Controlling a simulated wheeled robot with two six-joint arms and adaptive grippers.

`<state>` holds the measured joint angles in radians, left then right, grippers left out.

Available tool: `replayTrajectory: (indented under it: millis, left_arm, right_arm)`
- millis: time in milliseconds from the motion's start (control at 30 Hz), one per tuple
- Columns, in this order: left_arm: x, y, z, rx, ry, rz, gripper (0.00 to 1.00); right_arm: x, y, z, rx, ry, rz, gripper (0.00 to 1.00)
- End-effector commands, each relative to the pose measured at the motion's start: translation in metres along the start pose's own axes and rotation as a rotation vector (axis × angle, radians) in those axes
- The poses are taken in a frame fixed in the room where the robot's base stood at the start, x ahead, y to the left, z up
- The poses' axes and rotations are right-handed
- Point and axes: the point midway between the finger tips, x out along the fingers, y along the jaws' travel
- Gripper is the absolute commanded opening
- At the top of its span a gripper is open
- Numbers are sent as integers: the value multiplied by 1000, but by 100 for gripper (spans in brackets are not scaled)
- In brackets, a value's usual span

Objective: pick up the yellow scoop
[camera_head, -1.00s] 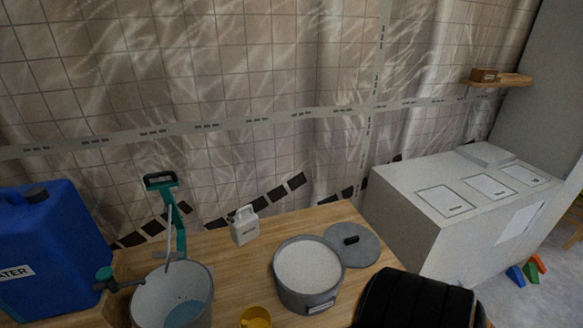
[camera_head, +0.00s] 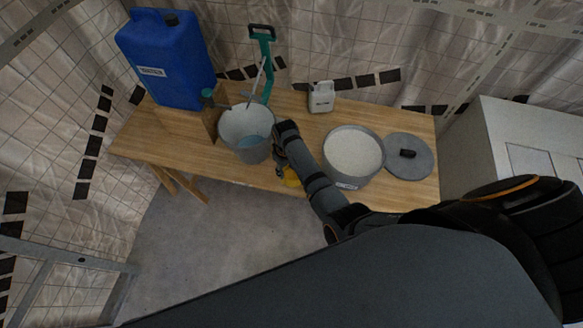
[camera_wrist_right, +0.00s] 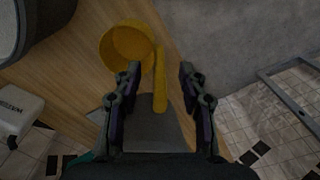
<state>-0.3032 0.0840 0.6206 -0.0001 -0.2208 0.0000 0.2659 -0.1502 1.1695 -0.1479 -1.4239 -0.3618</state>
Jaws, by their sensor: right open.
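The yellow scoop (camera_head: 291,177) is at the front edge of the wooden table, partly hidden by my right arm in the head view. In the right wrist view the scoop's round cup (camera_wrist_right: 127,45) is up and left of the fingers, and its handle (camera_wrist_right: 160,85) runs down into the gap between them. My right gripper (camera_wrist_right: 161,70) is open, its fingers on either side of the handle with space showing. In the head view my right gripper (camera_head: 281,164) is at the scoop, between bucket and pot. My left gripper is not in view.
Floor in front is clear.

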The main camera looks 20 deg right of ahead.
Motion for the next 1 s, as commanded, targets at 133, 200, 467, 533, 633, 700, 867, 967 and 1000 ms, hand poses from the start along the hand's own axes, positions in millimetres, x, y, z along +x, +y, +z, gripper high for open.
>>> replayTrajectory:
  millis: [133,200,467,533,633,700,867,967,1000]
  left_arm:
    - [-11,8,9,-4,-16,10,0]
    - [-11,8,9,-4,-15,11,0]
    - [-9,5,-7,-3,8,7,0]
    - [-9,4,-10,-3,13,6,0]
    - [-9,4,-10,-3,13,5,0]
    - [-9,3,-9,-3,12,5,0]
    - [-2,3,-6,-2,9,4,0]
    - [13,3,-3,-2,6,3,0]
    - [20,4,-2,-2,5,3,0]
  right_arm:
    - [-46,1,-17,-30,-9,-6,42]
    - [-51,0,-19,-33,-13,-7,42]
    - [-20,1,-17,-34,-18,-8,42]
    - [-8,1,-18,-33,-17,-8,42]
    - [2,1,-17,-32,-15,-8,42]
    - [4,1,-17,-32,-14,-8,42]
    - [10,1,-17,-32,-14,-7,42]
    - [23,2,-16,-32,-14,-7,42]
    - [30,3,-16,-32,-14,-7,42]
